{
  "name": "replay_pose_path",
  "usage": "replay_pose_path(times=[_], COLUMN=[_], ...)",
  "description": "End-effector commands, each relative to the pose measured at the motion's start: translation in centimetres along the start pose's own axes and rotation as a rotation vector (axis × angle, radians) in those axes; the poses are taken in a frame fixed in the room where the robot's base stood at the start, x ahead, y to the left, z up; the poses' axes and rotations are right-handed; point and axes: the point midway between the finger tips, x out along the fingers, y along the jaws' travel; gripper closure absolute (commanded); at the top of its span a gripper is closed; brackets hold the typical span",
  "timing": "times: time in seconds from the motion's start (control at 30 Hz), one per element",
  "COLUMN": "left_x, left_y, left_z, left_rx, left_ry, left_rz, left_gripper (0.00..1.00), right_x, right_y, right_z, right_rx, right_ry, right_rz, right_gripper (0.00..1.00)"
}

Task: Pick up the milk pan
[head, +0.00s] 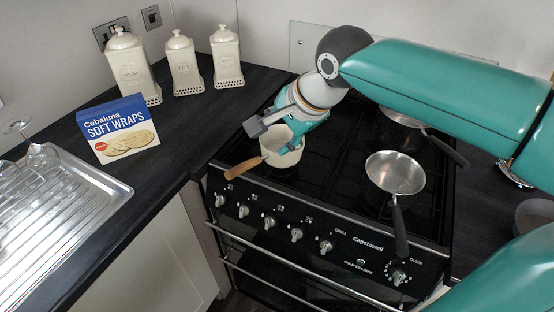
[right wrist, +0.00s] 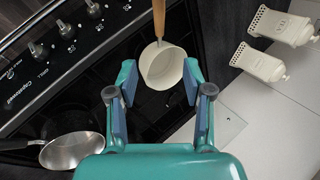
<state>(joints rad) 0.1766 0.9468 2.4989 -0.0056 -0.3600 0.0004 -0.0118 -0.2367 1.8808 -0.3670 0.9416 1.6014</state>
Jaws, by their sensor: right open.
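The milk pan (head: 282,157) is cream with a wooden handle (head: 244,168). It sits on the front left of the hob, its handle pointing toward the front left over the hob's edge. In the right wrist view the pan (right wrist: 162,66) lies just beyond the fingertips, with its handle leading away at the top. My right gripper (head: 291,146) is over the pan and hides part of its rim. In the right wrist view this gripper (right wrist: 159,78) is open, its fingers on either side of the pan's near part, with nothing held. I cannot tell whether they touch it. My left gripper is out of view.
A steel frying pan (head: 395,173) sits on the front right of the hob, and another pan (head: 402,117) is behind it. On the left counter stand a soft wraps box (head: 119,130) and cream canisters (head: 183,66). A metal draining board (head: 62,205) is at far left.

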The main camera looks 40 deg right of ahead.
Motion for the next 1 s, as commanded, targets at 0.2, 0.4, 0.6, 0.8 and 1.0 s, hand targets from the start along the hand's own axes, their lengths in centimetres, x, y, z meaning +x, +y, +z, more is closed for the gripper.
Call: replay_pose_path(times=[0.2, 0.4, 0.6, 0.8, 1.0], left_x=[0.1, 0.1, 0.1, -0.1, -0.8], left_y=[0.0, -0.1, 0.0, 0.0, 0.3], left_z=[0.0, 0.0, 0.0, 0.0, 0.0], left_rx=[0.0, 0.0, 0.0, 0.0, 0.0], left_ry=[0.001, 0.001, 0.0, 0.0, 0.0], left_rz=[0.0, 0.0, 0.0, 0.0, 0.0], left_gripper=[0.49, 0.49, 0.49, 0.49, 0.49], right_x=[3.7, 8.0, 10.6, 11.7, 14.3], right_y=[0.1, 0.1, 0.1, 0.1, 0.3], right_z=[-0.1, -0.1, -0.1, -0.3, -0.8], right_rx=[0.0, 0.001, 0.0, 0.001, 0.001], right_ry=[0.001, 0.0, 0.001, 0.001, 0.0], right_rz=[0.005, 0.005, 0.002, 0.002, 0.005], right_gripper=[0.49, 0.49, 0.49, 0.49, 0.49])
